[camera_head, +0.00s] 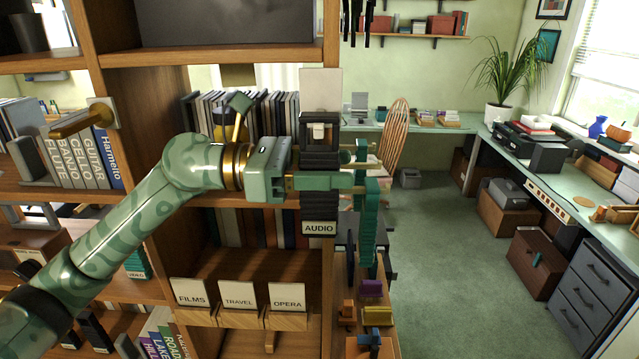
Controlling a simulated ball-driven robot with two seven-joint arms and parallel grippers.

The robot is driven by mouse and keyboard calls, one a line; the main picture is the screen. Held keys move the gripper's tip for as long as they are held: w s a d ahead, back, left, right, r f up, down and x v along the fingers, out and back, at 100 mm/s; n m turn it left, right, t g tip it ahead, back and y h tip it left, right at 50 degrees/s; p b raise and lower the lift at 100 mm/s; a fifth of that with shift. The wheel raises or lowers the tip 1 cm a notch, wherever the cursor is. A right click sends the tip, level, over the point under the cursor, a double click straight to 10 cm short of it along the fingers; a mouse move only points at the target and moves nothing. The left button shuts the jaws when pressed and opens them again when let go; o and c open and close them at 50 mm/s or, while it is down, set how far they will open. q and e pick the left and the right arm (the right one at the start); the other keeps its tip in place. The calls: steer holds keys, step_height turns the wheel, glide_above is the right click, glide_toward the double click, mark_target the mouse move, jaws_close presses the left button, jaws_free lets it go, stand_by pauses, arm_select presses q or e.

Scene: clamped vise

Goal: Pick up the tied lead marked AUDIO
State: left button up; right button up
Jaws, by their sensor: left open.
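The tied lead marked AUDIO is a black bundle (320,160) hanging in front of a pale plate at the edge of the shelf unit. Its white AUDIO label (319,228) faces me at its lower end. My left gripper (345,182) comes in from the left and is open. A green finger crosses in front of the middle of the bundle and hides part of it. I cannot tell whether the finger touches it. Black coils show above and below the finger. My right gripper is not in view.
A teal bundle (369,225) hangs just right of the black one. Cards marked FILMS (190,293), TRAVEL (239,295) and OPERA (288,297) stand on the shelf below. Books (80,160) fill the left shelves.

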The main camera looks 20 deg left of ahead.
arm_select(q)
steer(key=shift+w+d, duration=0.15)
steer(key=shift+d, duration=0.1)
steer(key=shift+a+f, duration=0.1)
steer(key=shift+a, duration=0.05)
steer(key=c, duration=0.4)
jaws_close()
steer(key=shift+r, duration=0.3)
